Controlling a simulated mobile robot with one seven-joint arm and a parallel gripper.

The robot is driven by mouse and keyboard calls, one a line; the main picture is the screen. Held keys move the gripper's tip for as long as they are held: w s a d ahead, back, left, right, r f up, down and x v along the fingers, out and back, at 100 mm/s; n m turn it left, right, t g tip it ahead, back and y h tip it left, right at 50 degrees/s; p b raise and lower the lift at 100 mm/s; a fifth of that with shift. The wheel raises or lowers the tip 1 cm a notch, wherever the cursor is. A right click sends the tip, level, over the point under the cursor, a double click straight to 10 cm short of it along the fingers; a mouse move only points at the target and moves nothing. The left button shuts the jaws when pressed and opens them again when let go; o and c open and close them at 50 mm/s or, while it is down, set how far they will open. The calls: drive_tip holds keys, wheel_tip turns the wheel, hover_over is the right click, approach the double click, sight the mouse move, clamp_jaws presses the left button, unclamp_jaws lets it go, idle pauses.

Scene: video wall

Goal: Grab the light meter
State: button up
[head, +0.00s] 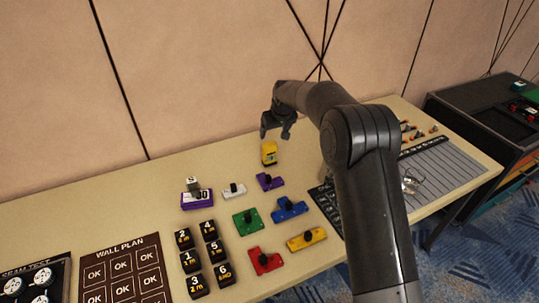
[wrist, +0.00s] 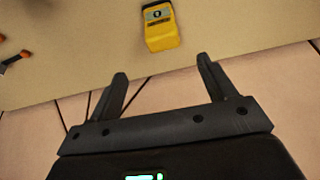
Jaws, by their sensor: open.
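A small yellow device with a black top (head: 269,153), apparently the light meter, stands upright on the table near the wall. The fingers do not appear to touch the device.
The beige table (head: 130,208) holds several coloured blocks, such as a purple one (head: 269,181) and a white one (head: 234,190) near the device. A purple box (head: 197,199) bears a small object. Black numbered cubes (head: 190,261) stand in front. The wall (head: 190,70) rises close behind.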

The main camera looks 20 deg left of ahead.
sight(270, 145)
drive_tip(key=x, duration=1.1)
drive_tip(key=shift+a+f, duration=0.25)
drive_tip(key=shift+f, duration=0.05)
drive_tip(key=shift+s, duration=0.1)
drive_tip(key=c, duration=1.2)
drive_tip(key=shift+o, duration=0.2)
drive_tip(key=shift+r, duration=0.1)
